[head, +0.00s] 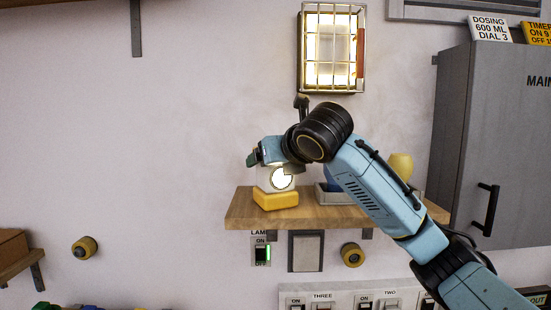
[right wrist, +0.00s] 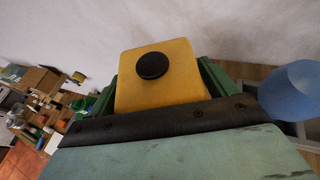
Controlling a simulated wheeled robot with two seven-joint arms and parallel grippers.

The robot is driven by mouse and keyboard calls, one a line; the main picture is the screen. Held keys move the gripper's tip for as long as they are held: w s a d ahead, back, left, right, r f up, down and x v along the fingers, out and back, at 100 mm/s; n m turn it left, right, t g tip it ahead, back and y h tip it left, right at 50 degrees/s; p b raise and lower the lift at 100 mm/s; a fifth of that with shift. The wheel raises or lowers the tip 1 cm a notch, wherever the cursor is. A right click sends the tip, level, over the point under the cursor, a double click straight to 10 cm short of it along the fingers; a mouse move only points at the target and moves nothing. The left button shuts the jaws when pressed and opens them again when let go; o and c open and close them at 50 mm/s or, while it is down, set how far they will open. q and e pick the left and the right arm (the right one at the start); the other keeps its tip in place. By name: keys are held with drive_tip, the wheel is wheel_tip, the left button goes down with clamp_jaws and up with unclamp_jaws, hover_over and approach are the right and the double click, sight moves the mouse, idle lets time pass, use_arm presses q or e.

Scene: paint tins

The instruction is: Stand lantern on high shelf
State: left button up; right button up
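The lantern (head: 276,200) has a yellow base and a bright white glowing middle; in the head view it is upright at the left part of the wooden shelf (head: 240,210). Its base appears to be on the board or just above it. In the right wrist view the lantern's yellow top (right wrist: 185,80) with a black knob lies between green fingers. My right gripper (head: 272,165) comes from above and appears shut on the lantern; the fingers show against both its sides (right wrist: 165,85). My left gripper is not in view.
On the same shelf, right of the lantern, a grey tray (head: 323,197) with a blue thing is partly hidden by my right arm. A yellow rounded object (head: 401,166) shows behind the arm. A caged wall lamp (head: 332,50) hangs above; a grey cabinet (head: 480,130) stands at right.

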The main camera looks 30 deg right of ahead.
drive_tip(key=shift+o, duration=0.7)
drive_tip(key=shift+r, duration=0.1)
drive_tip(key=shift+r, duration=0.15)
drive_tip(key=b+v, duration=0.2)
drive_tip(key=v, duration=1)
drive_tip(key=shift+c, duration=0.2)
